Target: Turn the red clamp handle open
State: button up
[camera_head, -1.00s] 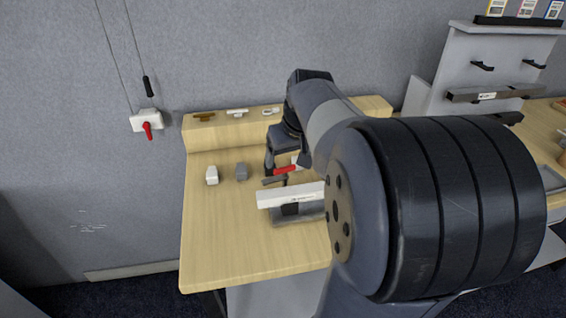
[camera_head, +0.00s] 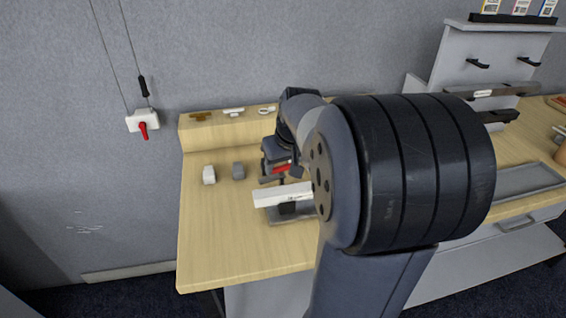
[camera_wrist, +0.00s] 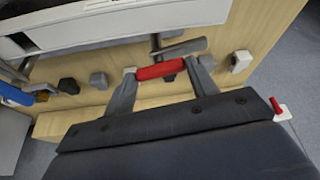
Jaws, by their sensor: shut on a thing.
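The red clamp handle (camera_head: 281,169) shows in the head view just behind a long white bar (camera_head: 282,194) on the table. In the wrist view, the red handle (camera_wrist: 160,70) lies between the two grey fingers of my gripper (camera_wrist: 161,72), with a finger at each end. My gripper is shut on it. In the head view my gripper (camera_head: 279,167) is small and partly hidden by my arm. A grey metal clamp arm (camera_wrist: 180,48) shows right beside the handle in the wrist view. The clamp's base is mostly hidden.
A white block (camera_head: 209,175) and a grey block (camera_head: 238,171) stand left of the clamp. A wall switch with a red lever (camera_head: 143,128) hangs at the left. Small parts lie on the raised back ledge (camera_head: 205,130). The table's front left is clear.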

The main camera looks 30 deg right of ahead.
jog(key=c, duration=0.4)
jog(key=shift+o, duration=0.2)
jog(key=shift+m, duration=0.3)
jog(key=shift+a+m+h+p, duration=0.1)
jog(key=shift+m+h+p, duration=0.25)
jog(key=shift+m, duration=0.45)
jog(key=o, duration=1)
jog(key=v, duration=1.1)
jog(key=shift+w+a, duration=0.1)
jog(key=shift+w, duration=0.1)
